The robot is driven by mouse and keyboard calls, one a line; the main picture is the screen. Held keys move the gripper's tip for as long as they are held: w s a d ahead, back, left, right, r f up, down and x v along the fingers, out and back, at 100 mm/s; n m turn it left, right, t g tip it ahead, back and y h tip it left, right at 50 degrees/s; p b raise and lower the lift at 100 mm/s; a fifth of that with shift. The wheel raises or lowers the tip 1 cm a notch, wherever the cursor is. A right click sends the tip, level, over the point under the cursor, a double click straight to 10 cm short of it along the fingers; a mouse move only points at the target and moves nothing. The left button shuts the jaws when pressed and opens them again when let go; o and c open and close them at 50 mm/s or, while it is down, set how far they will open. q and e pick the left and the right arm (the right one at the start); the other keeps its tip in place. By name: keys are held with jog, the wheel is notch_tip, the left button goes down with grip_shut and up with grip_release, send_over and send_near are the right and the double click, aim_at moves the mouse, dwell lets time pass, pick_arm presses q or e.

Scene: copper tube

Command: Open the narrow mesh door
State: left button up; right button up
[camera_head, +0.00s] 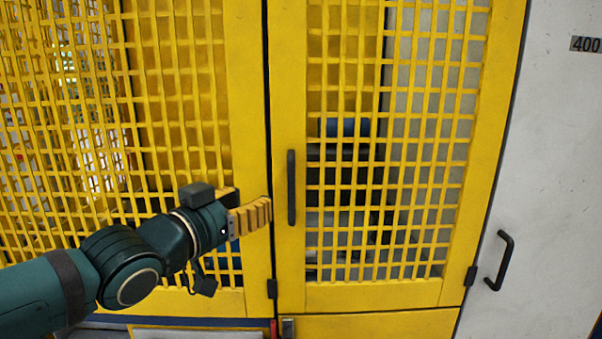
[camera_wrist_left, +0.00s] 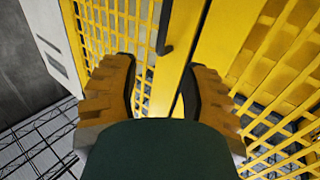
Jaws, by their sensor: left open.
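The narrow mesh door (camera_head: 400,297) is a yellow frame with yellow mesh, and it stands closed in the head view. Its upright black handle (camera_head: 291,188) is on the door's left edge. My left gripper (camera_head: 264,212), with ribbed tan fingers, is just left of the handle's lower part, by the gap between the doors. In the left wrist view the fingers (camera_wrist_left: 162,70) are spread apart with nothing between them. The handle (camera_wrist_left: 167,30) shows beyond the fingertips there, apart from them. My right gripper is in neither view.
A wider yellow mesh panel (camera_head: 247,100) stands left of the door, behind my left arm. A white panel (camera_head: 560,150) with a black handle (camera_head: 499,260) is on the right. Dark equipment (camera_head: 345,165) shows behind the mesh. A black hinge (camera_head: 471,276) is at the door's lower right.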

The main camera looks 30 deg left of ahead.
aim_at(289, 175)
pick_arm(q)
jog(key=w, duration=0.4)
jog(key=w+b, duration=0.1)
jog(key=w, duration=0.8)
jog(key=shift+w+r, duration=0.1)
jog(key=shift+r, duration=0.3)
grip_shut()
